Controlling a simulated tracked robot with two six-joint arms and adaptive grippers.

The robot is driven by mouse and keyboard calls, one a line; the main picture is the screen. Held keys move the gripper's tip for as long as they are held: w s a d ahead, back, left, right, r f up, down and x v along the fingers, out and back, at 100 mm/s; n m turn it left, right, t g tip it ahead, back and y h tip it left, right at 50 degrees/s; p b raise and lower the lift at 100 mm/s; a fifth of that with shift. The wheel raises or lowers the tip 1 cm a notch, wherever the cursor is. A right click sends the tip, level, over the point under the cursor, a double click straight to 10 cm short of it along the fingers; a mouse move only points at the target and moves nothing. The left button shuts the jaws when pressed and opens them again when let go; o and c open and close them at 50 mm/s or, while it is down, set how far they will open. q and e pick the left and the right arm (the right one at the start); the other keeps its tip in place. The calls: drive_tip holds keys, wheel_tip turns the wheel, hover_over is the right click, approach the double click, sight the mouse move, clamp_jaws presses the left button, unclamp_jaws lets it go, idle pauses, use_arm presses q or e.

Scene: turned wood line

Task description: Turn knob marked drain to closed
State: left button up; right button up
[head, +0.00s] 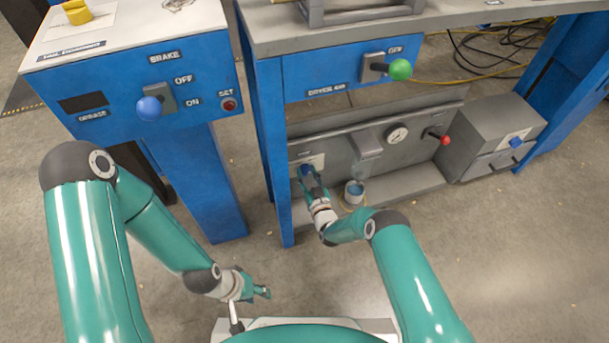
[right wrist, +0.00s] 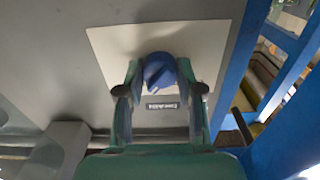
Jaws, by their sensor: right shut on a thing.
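A blue knob (right wrist: 160,72) sits on a pale square plate (right wrist: 110,42) on the grey lower panel in the right wrist view. A small dark label (right wrist: 160,103) is beside the knob, too blurred to read surely. My right gripper (right wrist: 160,80) has one finger on each side of the knob and is shut on it. In the head view my right gripper (head: 307,176) reaches the left end of the lower panel and covers most of the knob. My left gripper (head: 262,292) hangs low over the floor, away from everything; its finger opening is unclear.
A pressure gauge (head: 397,134) and a red-tipped lever (head: 441,138) are right of the knob. A small bucket (head: 354,192) stands close to my right gripper. A blue table leg (head: 270,150) is just left. The brake console (head: 115,90) stands at left.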

drive_tip(key=n, duration=0.2)
drive_tip(key=n+b, duration=0.1)
drive_tip(key=n, duration=0.1)
drive_tip(key=shift+s+a+f, duration=0.15)
drive_tip(key=shift+f, duration=0.05)
drive_tip(key=n+b, duration=0.1)
drive_tip(key=n, duration=0.3)
drive_tip(key=shift+n, duration=0.3)
drive_tip(key=n, duration=0.4)
drive_tip(key=shift+s+a+n+b, duration=0.1)
drive_tip(key=shift+n+b, duration=0.2)
drive_tip(key=shift+b, duration=0.1)
drive_tip(key=shift+n, duration=1.9)
drive_tip(key=shift+a, duration=0.1)
drive_tip(key=o, duration=1.1)
drive_tip(key=shift+o, duration=0.2)
drive_tip(key=shift+d, duration=0.2)
drive_tip(key=shift+r, duration=0.1)
drive_tip(key=shift+d, duration=0.15)
